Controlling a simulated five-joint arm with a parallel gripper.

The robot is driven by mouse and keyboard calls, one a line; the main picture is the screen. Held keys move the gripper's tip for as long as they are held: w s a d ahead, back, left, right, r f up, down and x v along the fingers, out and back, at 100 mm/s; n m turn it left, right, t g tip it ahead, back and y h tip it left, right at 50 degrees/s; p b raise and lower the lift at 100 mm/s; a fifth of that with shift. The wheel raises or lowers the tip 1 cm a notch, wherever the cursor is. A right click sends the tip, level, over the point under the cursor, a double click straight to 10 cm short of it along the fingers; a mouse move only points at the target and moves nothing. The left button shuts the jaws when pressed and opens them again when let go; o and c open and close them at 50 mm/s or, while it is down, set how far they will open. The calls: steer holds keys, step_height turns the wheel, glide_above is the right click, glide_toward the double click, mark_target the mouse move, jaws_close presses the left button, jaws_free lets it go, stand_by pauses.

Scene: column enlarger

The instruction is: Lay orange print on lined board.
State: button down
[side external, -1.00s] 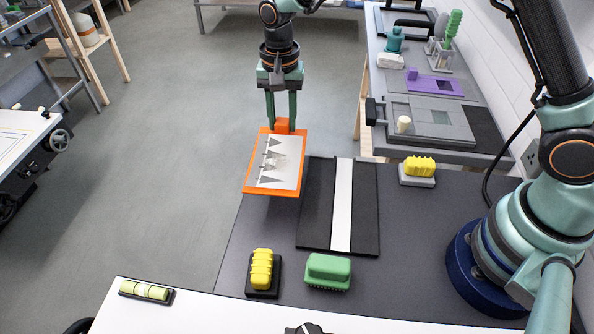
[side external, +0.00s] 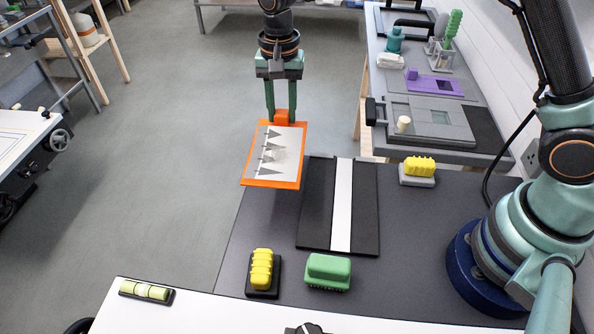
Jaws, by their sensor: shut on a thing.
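The orange print (side external: 272,184) has an orange border, a white sheet with grey triangles, and an orange tab at its top edge. My gripper (side external: 282,113) is shut on that tab and holds the print in the air, tilted. The print hangs up and left of the lined board, apart from it, near the table's far left edge. The lined board (side external: 314,225) is a black board with a white stripe (side external: 343,210) down its middle. It lies flat on the dark table, and its top is bare.
A yellow block on a dark base (side external: 262,270) and a green brush-like block (side external: 328,271) stand in front of the board. Another yellow block (side external: 419,167) sits on a grey base to the right. The dark table (side external: 425,240) is clear right of the board.

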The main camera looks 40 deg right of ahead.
steer(key=shift+r, duration=0.25)
steer(key=s+d+f, duration=0.3)
steer(key=s+d, duration=0.5)
steer(key=s, duration=0.2)
steer(key=shift+s+f, duration=0.3)
steer(key=shift+f, duration=0.05)
steer(key=shift+d+f, duration=0.1)
steer(key=shift+f, duration=0.05)
steer(key=shift+f, duration=2.15)
steer(key=shift+f, duration=0.3)
